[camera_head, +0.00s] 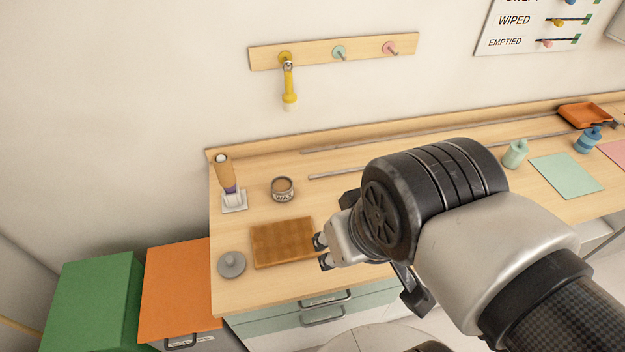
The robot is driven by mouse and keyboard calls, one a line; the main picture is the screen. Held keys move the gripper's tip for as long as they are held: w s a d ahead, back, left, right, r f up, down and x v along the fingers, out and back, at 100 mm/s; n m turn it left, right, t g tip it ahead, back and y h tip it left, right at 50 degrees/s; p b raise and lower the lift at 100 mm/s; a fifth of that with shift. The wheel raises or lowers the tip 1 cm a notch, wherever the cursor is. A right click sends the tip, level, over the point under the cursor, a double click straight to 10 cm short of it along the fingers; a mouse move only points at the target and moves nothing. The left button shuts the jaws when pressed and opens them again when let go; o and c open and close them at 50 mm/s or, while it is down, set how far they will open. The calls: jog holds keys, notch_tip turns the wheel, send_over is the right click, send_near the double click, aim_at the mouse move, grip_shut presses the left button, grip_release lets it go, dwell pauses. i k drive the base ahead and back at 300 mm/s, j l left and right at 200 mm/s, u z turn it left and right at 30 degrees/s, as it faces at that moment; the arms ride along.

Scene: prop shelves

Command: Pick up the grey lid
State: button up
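The grey lid (232,264) is a round disc with a small knob on top. It lies on the wooden worktop (262,292) near the left front corner, left of a brown wooden board (282,242). My gripper (321,252) is at the right edge of the board, with the board between it and the lid. Its two fingertips show apart, one above the other, with nothing visible between them. Much of the gripper is hidden behind my own wrist. I cannot tell whether the fingers touch the board.
A small tin (283,189) marked WAX stands behind the board. A brush (229,180) stands in a white holder at back left. Metal rails (335,173) run along the back. Green (92,300) and orange (180,287) boxes sit beside the bench. The worktop front edge is close to the lid.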

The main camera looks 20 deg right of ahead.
aim_at(232, 264)
jog(key=j+u, duration=0.25)
jog(key=u, duration=0.2)
jog(key=i+j+u, duration=0.1)
jog(key=j+u, duration=0.15)
jog(key=u, duration=0.25)
